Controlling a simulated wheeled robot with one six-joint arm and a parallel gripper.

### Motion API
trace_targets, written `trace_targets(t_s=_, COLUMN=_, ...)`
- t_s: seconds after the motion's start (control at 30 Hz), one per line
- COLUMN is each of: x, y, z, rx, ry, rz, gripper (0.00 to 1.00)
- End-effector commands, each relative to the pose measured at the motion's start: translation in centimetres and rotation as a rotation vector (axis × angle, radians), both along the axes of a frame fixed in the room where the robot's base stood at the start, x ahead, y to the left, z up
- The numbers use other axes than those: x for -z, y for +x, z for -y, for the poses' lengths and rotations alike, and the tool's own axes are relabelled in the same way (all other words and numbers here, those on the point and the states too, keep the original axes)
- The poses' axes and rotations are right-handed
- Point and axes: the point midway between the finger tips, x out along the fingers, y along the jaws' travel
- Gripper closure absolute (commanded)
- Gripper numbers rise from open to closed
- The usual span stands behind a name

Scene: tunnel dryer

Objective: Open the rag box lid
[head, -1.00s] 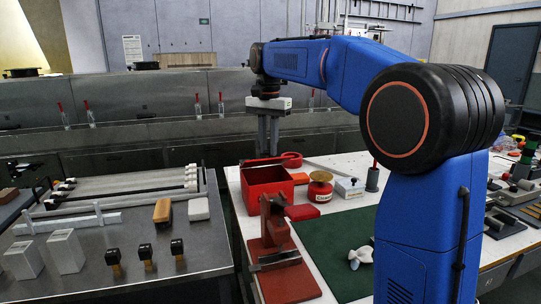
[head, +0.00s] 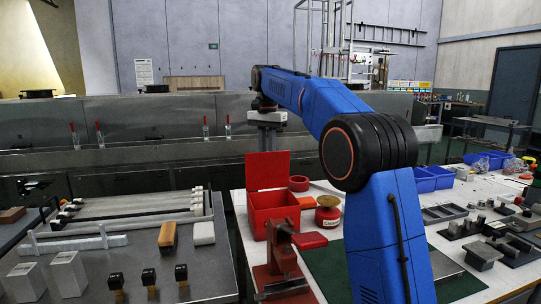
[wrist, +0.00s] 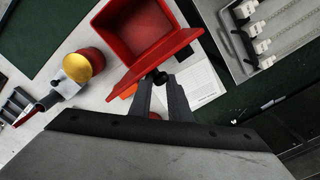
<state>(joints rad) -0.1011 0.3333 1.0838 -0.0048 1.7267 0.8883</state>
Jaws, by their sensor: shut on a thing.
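The red rag box (head: 272,213) stands on the white table, with its red lid (head: 267,171) raised about upright at its far edge. In the wrist view the box (wrist: 143,25) shows its open, empty-looking inside, and the lid (wrist: 150,68) is seen nearly edge-on. My gripper (wrist: 162,85) is shut on the small dark lid knob (wrist: 159,77), on the lid's outer side.
A red container with a brass-coloured top (head: 328,210) and a red tape-like ring (head: 299,183) stand right of the box. A red stand (head: 281,262) is in front. A steel table with rods and blocks (head: 120,245) lies left, across a gap.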

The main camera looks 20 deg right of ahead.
Motion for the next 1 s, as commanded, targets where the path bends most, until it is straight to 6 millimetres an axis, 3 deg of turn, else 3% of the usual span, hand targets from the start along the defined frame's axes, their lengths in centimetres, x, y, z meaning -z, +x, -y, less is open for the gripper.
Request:
trace_targets(t_s=0.03, x=0.6, y=0.7, z=-0.9, rx=-0.008, ry=0.011, rz=-0.004, gripper=1.00)
trace_targets(t_s=0.33, x=1.1, y=2.3, z=-0.9, rx=-0.008, ry=0.011, rz=-0.001, gripper=1.00)
trace_targets(t_s=0.93, x=1.5, y=2.7, z=-0.9, rx=-0.007, ry=0.011, rz=-0.004, gripper=1.00)
trace_targets(t_s=0.97, x=1.5, y=2.7, z=-0.9, rx=-0.007, ry=0.011, rz=-0.004, gripper=0.80)
trace_targets(t_s=1.0, x=1.5, y=2.7, z=-0.9, rx=-0.007, ry=0.010, rz=-0.003, gripper=0.70)
